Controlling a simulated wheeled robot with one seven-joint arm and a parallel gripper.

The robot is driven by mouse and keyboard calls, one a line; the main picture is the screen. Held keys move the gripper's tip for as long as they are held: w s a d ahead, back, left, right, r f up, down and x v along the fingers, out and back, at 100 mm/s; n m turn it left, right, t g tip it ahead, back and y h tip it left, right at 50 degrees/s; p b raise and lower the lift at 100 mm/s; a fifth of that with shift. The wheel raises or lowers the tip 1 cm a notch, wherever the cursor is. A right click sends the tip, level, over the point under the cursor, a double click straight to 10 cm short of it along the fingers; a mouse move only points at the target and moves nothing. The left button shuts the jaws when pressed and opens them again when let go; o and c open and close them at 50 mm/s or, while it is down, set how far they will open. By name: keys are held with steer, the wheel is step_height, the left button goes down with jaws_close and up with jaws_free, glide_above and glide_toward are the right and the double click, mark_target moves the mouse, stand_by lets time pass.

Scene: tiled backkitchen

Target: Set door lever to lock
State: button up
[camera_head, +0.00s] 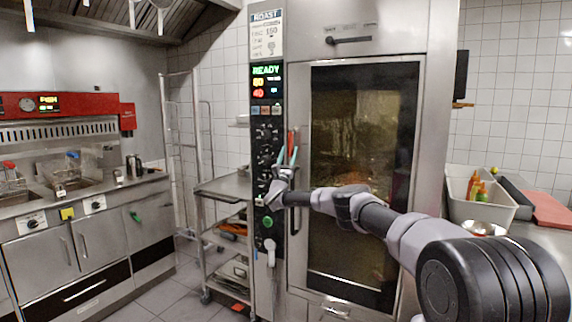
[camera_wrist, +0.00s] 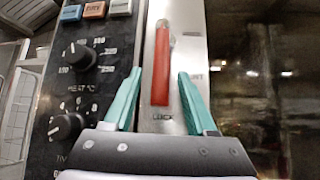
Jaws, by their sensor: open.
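The door lever (camera_wrist: 162,65) is a red upright handle on the metal strip between the black control panel and the oven door. In the wrist view it stands vertical, with lettering that looks like "LOCK" just below its lower end. In the head view the red lever (camera_head: 291,142) shows just above my gripper. My gripper (camera_wrist: 160,95) is open, with one teal finger on each side of the lever and a gap on both sides. In the head view my gripper (camera_head: 288,155) points up at the lever. The oven door (camera_head: 362,170) looks closed.
The black control panel (camera_head: 267,140) with several knobs lies just left of the lever. A wheeled metal rack (camera_head: 225,190) stands left of the oven. A white bin (camera_head: 510,208) with bottles sits on the right counter. Tiled floor is free at the lower left.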

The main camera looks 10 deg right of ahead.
steer(key=v, duration=0.8)
